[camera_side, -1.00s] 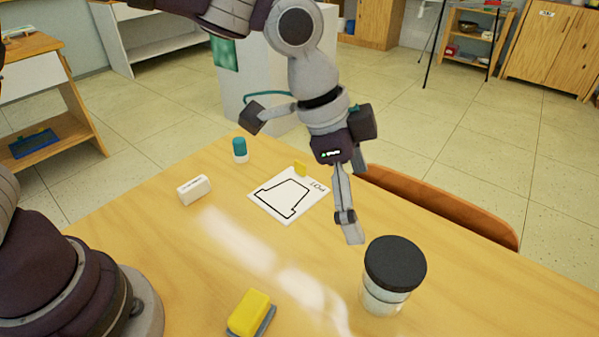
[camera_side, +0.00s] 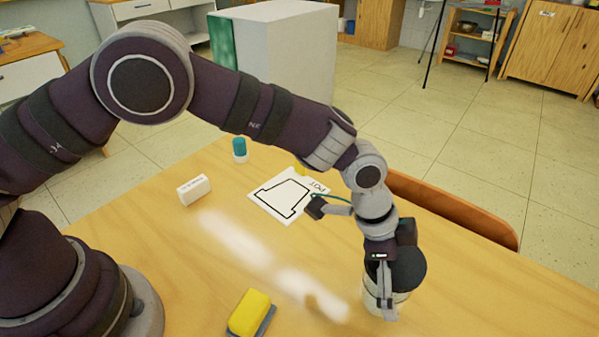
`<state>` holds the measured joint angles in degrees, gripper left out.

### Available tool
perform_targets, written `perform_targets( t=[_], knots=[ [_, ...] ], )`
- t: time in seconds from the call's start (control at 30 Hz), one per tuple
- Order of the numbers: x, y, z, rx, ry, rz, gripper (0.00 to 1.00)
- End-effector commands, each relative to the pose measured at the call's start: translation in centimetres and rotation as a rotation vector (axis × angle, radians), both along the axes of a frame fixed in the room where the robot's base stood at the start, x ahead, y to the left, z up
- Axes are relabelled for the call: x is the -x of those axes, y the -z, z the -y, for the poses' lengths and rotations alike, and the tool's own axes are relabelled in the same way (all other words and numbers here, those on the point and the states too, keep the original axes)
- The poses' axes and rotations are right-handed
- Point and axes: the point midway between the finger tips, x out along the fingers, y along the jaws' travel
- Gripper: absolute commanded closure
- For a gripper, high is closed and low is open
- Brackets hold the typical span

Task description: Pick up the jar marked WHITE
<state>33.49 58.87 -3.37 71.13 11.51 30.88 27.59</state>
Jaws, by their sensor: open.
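A jar (camera_side: 410,271) with a black lid and a pale, partly clear body stands upright on the table near the right front. No WHITE marking can be read on it from here. My gripper (camera_side: 386,292) points down at the jar and is open. One finger shows in front of the jar's near side, overlapping its lid and body. The other finger is hidden, so I cannot tell whether the jar is between the fingers or whether they touch it.
A yellow sponge-like block on a grey base (camera_side: 250,314) lies at the front of the table (camera_side: 190,265). A white card with a pot outline (camera_side: 280,199), a white eraser-like block (camera_side: 194,190) and a teal-capped bottle (camera_side: 240,150) sit farther back. A brown chair back (camera_side: 450,207) is behind the right edge.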

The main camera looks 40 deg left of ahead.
Motion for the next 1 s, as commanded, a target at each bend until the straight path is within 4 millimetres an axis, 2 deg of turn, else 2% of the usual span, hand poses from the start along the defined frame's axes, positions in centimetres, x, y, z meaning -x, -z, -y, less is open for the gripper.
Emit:
perform_targets(
  t=[0.07,0.4,0.5,0.77,0.87,1.0],
  knots=[
    [0.0,0.0,0.0,0.0,0.0,0.0,0.03],
    [0.0,0.0,0.0,0.0,-0.001,0.0,0.47],
    [0.0,0.0,0.0,-0.001,-0.001,-0.001,0.57],
    [0.0,-0.2,0.0,0.0,-0.001,0.0,0.58],
    [-0.1,-1.9,0.0,0.002,-0.001,0.003,0.63],
    [-0.1,-5.7,0.0,0.004,-0.001,0.006,0.64]
  ],
)
